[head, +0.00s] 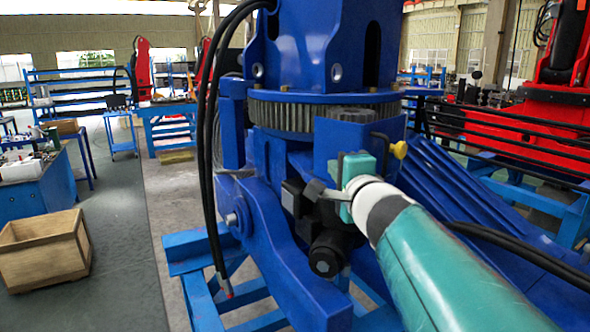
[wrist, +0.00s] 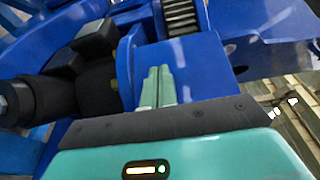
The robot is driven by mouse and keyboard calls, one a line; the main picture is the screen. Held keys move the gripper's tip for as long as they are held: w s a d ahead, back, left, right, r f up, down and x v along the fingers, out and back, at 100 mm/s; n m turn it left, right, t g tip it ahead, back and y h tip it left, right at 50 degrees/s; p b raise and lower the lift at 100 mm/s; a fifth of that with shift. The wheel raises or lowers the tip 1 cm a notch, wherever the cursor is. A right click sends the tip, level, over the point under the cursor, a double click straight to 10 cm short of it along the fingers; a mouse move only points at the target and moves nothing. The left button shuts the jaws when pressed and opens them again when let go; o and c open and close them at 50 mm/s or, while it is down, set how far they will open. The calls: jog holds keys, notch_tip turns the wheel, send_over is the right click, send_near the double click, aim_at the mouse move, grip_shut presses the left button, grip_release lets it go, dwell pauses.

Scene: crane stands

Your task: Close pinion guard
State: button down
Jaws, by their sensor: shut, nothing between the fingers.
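The blue pinion guard (head: 340,137) appears as a box-like housing just below the toothed ring gear (head: 283,115) on the blue crane column. The pinion teeth (head: 345,114) show above its top edge, so the top looks uncovered. In the wrist view a blue panel of it (wrist: 200,62) lies just beyond my fingertips, with gear teeth (wrist: 181,18) behind. My gripper (head: 343,165) is in front of the housing's lower part. In the wrist view its two pale green fingers (wrist: 158,78) are together and empty. I cannot tell whether they touch the blue panel.
A black motor (head: 328,252) sits below my gripper; it is left in the wrist view (wrist: 45,98). A yellow knob (head: 399,150) is just right of the housing. Black hoses (head: 205,150) hang at the left. A wooden crate (head: 45,250) stands on open floor.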

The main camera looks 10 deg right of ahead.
jog(key=shift+s+d, duration=0.1)
jog(key=shift+d, duration=0.05)
jog(key=s+d, duration=0.1)
jog(key=s, duration=1.2)
jog(key=s+a+f+n+g+y, duration=0.1)
jog(key=s+a+f+n+g, duration=0.15)
jog(key=f+n+g, duration=0.35)
jog(key=s+a+f+n+g+y, duration=0.1)
jog(key=a+f+n+y, duration=0.1)
jog(key=a+f+n, duration=0.35)
jog(key=s+d+f+n+g+h, duration=0.2)
jog(key=s+d+f, duration=0.1)
jog(key=f, duration=0.3)
jog(key=s+d+f+n+g+h, duration=0.2)
jog(key=s+d+f+n+g, duration=0.1)
jog(key=f, duration=0.3)
jog(key=shift+s+f+h, duration=0.15)
jog(key=shift+s+h, duration=0.25)
jog(key=shift+s, duration=0.3)
